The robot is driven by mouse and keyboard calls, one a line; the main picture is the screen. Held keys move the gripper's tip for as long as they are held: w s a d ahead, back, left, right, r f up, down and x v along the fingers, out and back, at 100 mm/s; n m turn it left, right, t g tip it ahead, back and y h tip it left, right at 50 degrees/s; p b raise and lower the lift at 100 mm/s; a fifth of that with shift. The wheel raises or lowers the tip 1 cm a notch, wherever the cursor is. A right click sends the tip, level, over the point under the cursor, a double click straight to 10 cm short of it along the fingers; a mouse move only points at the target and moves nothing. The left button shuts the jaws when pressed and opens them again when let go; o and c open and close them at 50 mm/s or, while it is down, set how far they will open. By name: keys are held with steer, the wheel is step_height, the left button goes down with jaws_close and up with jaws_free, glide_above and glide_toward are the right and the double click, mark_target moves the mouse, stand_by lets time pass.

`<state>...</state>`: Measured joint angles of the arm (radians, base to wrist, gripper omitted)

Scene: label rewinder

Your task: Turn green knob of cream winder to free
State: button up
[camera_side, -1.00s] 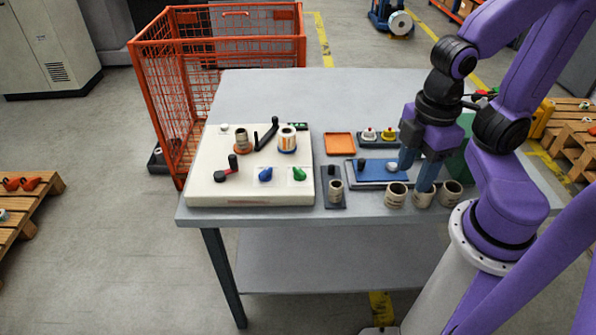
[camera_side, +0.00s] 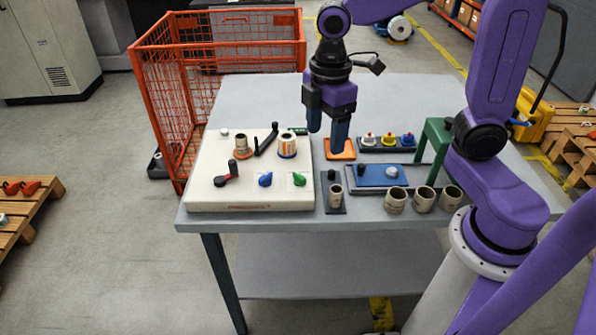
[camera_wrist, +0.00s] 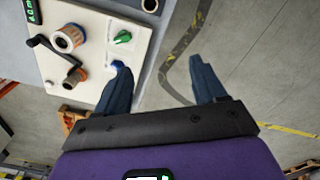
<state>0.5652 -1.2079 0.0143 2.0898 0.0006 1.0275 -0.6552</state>
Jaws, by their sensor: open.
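The cream winder (camera_side: 215,187) is a flat cream box at the left of the table, and its panel also shows in the wrist view (camera_wrist: 90,20). Its green knob (camera_side: 299,179) sits at the front right of its top, to the right of a blue knob (camera_side: 265,180). In the wrist view the green knob (camera_wrist: 123,37) is near the top and the blue knob (camera_wrist: 117,64) is partly behind my left finger. My gripper (camera_side: 327,138) is open and empty, above the table beyond the winder's right edge. It also shows in the wrist view (camera_wrist: 160,80).
The winder carries spindles with rolls (camera_side: 287,144), a black arm (camera_side: 266,140) and a red-black crank (camera_side: 228,174). An orange tray (camera_side: 340,155) lies under my gripper. A blue plate (camera_side: 378,175), several cardboard cores (camera_side: 396,199) and a green frame (camera_side: 434,139) stand to the right.

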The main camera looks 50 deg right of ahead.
steer(key=n, duration=0.1)
glide_above(298, 176)
step_height(298, 176, down, 17)
steer(key=shift+f, duration=0.1)
stand_by(0.5)
steer(key=c, duration=1.1)
steer(key=shift+o, duration=0.2)
